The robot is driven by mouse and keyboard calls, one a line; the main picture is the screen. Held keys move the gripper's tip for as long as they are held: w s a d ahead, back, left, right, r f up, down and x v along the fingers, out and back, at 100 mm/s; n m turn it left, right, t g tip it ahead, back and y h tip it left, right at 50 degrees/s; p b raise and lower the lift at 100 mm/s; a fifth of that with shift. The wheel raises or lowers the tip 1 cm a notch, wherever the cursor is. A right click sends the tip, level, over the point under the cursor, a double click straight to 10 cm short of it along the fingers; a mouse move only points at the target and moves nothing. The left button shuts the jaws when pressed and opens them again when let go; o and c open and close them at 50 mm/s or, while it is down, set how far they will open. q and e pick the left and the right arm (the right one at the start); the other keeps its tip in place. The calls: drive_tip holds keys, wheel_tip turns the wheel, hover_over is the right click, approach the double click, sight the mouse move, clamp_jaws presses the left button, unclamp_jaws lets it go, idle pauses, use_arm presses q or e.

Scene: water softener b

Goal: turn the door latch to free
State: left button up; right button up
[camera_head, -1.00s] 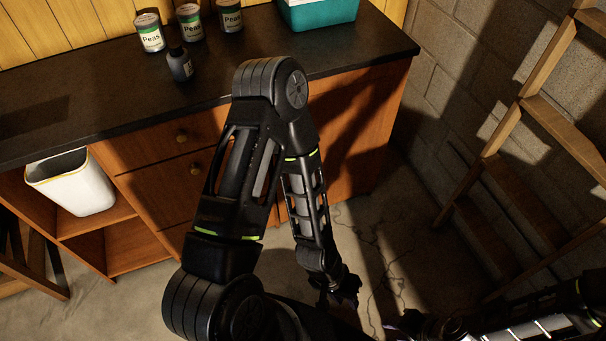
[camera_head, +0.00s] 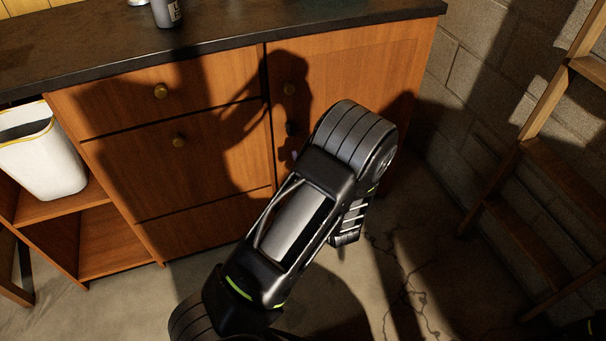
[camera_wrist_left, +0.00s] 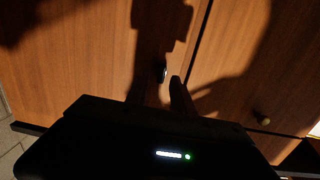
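In the left wrist view a dark finger of my left gripper (camera_wrist_left: 180,95) points at the door, close beside a small shiny fitting (camera_wrist_left: 163,73). Contact and finger opening are unclear. My right gripper is out of view.
Drawers with brass knobs (camera_head: 179,140) lie left of the door. A white bin (camera_head: 42,160) stands in the open shelf at far left. A wooden ladder (camera_head: 545,180) stands at the right by the block wall. Bare floor lies between ladder and cabinet.

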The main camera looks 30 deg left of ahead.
sight(291, 132)
use_arm(q)
drive_tip(key=shift+a+r+n+y, duration=0.3)
drive_tip(key=shift+r+y, duration=0.2)
drive_tip(key=shift+r, duration=0.2)
drive_tip(key=shift+b+x, duration=0.55)
drive_tip(key=shift+x, duration=3.4)
drive_tip(key=shift+f, duration=0.1)
clamp_jaws()
